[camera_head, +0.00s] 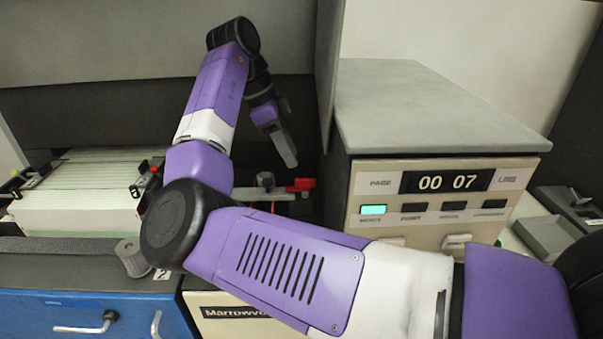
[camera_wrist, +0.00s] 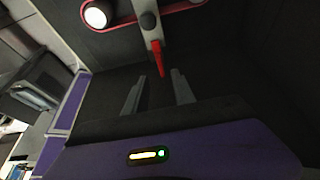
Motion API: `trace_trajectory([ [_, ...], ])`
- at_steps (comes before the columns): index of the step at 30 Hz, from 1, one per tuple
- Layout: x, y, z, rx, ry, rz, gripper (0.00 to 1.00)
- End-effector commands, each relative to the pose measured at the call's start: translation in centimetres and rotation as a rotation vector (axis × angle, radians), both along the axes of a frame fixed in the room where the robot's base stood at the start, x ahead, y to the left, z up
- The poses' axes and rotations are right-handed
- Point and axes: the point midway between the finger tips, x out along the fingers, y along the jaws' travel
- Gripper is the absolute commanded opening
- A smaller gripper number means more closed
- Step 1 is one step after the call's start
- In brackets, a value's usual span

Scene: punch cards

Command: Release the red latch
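The red latch (camera_head: 301,185) is a small red lever on a grey mechanism in the dark recess left of the cream console. In the wrist view the red latch (camera_wrist: 157,57) hangs from a grey round pivot (camera_wrist: 148,20), and its free end lies in line with the gap between my fingers. My gripper (camera_head: 287,160) points down just above the latch in the head view. In the wrist view my gripper (camera_wrist: 159,75) is open, with one finger to each side of the lever's end. I cannot tell whether a finger touches it.
A cream console (camera_head: 405,225) with a "00 07" display stands close to the right. A tray of pale cards (camera_head: 75,212) is at the left. A blue drawer front (camera_head: 85,312) is below it.

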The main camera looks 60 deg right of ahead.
Motion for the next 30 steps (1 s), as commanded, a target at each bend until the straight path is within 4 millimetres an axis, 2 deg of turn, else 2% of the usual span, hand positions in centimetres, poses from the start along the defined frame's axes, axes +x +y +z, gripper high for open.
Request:
trace_trajectory([
  [6, -1.2, -0.7, -3.2, -0.002, 0.005, 0.001, 0.31],
  [12, -2.0, -1.2, -5.4, -0.002, 0.002, 0.004, 0.31],
  [17, -2.3, -1.4, -6.2, -0.003, 0.001, 0.003, 0.31],
  [24, -2.3, -1.4, -6.3, -0.003, 0.0, 0.004, 0.31],
  [25, -2.3, -1.4, -6.3, -0.003, 0.0, 0.004, 0.29],
  [29, -2.3, -1.4, -6.3, -0.003, 0.0, 0.004, 0.03],
  [30, -2.3, -1.4, -6.3, -0.002, 0.0, 0.004, 0.0],
])
